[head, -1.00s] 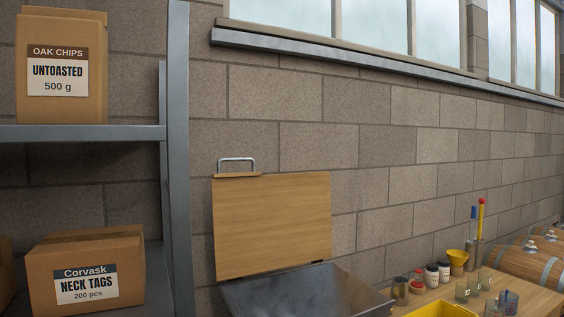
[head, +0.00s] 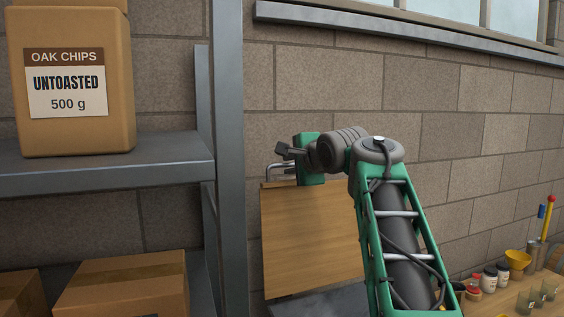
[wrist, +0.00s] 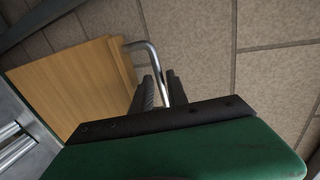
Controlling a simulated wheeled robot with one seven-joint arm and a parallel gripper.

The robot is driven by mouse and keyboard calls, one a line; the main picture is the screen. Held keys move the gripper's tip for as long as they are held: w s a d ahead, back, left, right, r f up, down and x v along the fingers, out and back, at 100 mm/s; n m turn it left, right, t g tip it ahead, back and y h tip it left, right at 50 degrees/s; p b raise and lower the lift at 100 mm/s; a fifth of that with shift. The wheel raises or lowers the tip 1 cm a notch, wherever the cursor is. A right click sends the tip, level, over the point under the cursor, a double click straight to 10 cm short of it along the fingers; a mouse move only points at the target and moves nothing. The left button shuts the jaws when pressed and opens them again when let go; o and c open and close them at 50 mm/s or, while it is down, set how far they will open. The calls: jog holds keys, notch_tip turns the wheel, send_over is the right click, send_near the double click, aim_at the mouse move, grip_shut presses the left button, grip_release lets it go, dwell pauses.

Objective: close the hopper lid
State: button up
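The hopper lid (head: 312,235) is a wooden board standing upright, tilted back towards the wall. A metal bar handle (head: 270,170) sits on its top edge. The lid (wrist: 75,85) and handle (wrist: 137,45) also show in the wrist view. My gripper (head: 284,150) is at the handle, pointing left. In the wrist view its two dark fingers (wrist: 162,92) stand apart, with the handle bar seen in line with the gap between them. I cannot tell whether they touch it. The grey metal hopper (head: 335,302) shows below the lid, partly hidden by my arm.
A block wall (head: 420,85) is behind the lid. A bench with jars (head: 489,277) and a yellow funnel (head: 517,260) is at the lower right.

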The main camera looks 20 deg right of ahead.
jog(key=x, duration=0.3)
jog(key=p+x, duration=0.1)
jog(key=x, duration=0.1)
jog(key=shift+d, duration=0.25)
jog(key=shift+c, duration=0.2)
grip_shut()
dwell(0.8)
